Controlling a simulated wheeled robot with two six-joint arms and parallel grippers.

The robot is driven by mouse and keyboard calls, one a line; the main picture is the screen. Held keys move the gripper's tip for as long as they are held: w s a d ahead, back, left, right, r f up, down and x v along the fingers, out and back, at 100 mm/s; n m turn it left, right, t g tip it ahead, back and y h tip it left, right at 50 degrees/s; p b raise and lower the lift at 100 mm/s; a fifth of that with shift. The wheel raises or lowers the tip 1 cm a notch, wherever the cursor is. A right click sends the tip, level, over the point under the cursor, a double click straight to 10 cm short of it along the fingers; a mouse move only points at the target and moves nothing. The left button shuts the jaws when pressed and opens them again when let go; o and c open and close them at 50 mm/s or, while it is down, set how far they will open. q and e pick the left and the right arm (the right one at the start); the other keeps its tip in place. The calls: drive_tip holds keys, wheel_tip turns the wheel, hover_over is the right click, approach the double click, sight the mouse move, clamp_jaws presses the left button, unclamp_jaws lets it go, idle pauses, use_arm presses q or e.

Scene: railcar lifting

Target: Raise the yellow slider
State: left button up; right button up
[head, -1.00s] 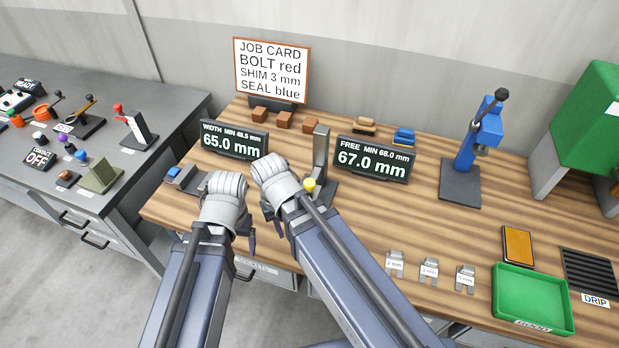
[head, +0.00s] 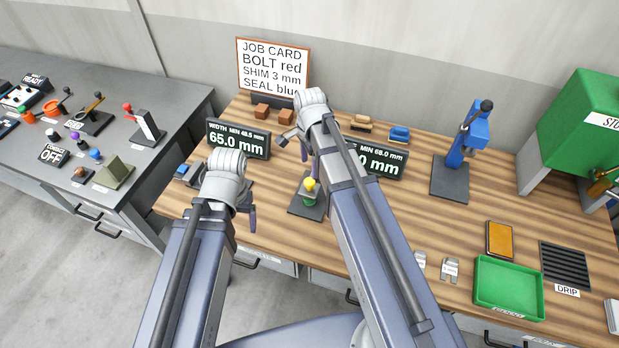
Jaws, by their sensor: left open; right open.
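The yellow slider (head: 310,184) is a small yellow knob low on a stand with a dark base (head: 304,207). A green piece shows just below it. The stand's upright is hidden behind my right arm. My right gripper (head: 294,142) is above and beyond the slider, near the back of the bench, apart from it, open and with nothing seen in it. My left gripper (head: 246,204) is open to the left of the stand, apart from the slider. Its fingers are mostly hidden by its wrist.
A display reading 65.0 mm (head: 238,140) stands behind my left gripper. My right arm partly covers another display (head: 385,162). Brown blocks (head: 262,111) and the job card (head: 272,66) are at the back. A blue press (head: 466,140) and green tray (head: 508,288) stand right.

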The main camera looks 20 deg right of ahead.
sight(310, 181)
wheel_tip(310, 181, down, 8)
drive_tip(key=b, duration=0.7)
drive_tip(key=shift+r, duration=0.25)
clamp_jaws()
drive_tip(key=shift+r, duration=0.1)
idle(0.8)
